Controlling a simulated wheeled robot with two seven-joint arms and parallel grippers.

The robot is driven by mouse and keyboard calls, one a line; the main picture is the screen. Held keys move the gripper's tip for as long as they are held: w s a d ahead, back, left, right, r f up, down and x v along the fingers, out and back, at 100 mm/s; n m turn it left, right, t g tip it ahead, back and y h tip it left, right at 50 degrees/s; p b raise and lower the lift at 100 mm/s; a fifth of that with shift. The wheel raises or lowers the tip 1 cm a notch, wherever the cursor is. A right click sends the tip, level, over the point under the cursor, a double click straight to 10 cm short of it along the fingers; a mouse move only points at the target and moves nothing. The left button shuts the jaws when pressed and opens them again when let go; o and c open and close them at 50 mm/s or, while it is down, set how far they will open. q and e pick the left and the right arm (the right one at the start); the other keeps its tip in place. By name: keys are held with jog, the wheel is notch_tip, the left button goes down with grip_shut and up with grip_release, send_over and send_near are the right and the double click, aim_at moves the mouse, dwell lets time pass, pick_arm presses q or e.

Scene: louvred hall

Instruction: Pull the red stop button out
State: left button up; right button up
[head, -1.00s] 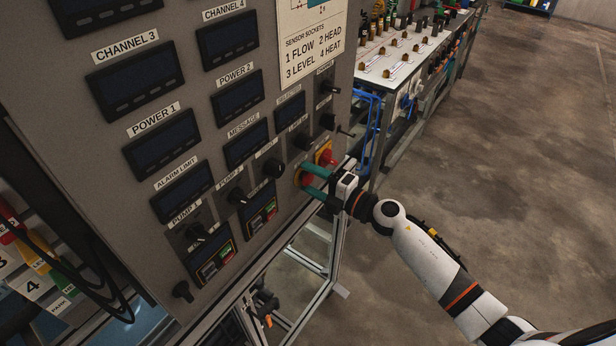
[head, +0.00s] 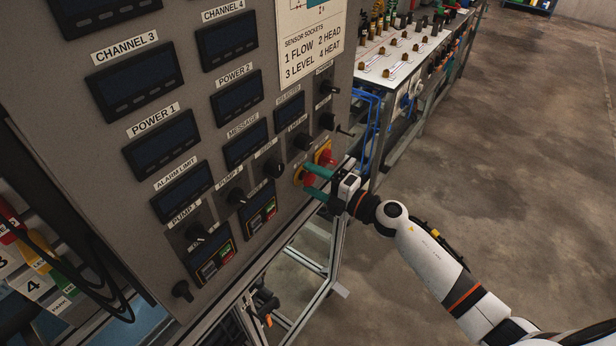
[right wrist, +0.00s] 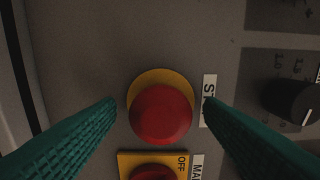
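The red stop button (right wrist: 160,114) is a round red mushroom head on a yellow ring (right wrist: 160,77), set in the grey panel. In the head view the stop button (head: 308,180) is partly hidden by my right gripper (head: 309,178). My right gripper has green ribbed fingers. In the right wrist view the right gripper (right wrist: 160,102) is open, with one finger on each side of the button and a visible gap to it. Nothing is between the fingers except the button's face beyond them. My left gripper is not in view.
A red switch on a yellow plate marked OFF (right wrist: 153,160) sits close beside the button. A black knob (right wrist: 304,103) is to the right in the right wrist view. A bench with sockets (head: 400,55) stands behind the panel. The floor at right is clear.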

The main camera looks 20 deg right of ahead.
jog(key=v, duration=0.7)
dwell(0.3)
jog(key=b+v, duration=0.4)
jog(key=v, duration=0.8)
dwell(1.8)
